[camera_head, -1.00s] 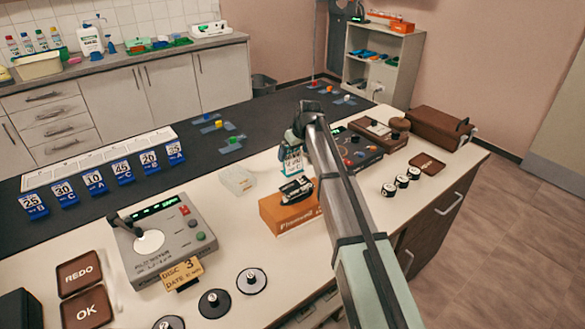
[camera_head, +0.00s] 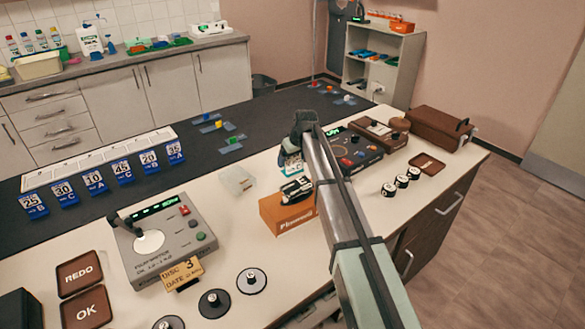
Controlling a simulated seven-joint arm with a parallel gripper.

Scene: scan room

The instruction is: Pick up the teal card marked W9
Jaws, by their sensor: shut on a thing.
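The teal card (camera_head: 291,168) hangs at the end of my arm, above the worktop and just behind the orange box. It shows a pale face with a teal edge and dark print too small to read. My gripper (camera_head: 287,155) is shut on the card's upper part. The jaws are dark and hide the top of the card. I cannot tell whether the card's lower edge touches anything.
The orange box (camera_head: 284,217) with black-and-white items on top stands close in front of the card. A clear box (camera_head: 238,181) is to the left. A dark device with knobs (camera_head: 352,150) is to the right. A grey console (camera_head: 168,240) stands front left.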

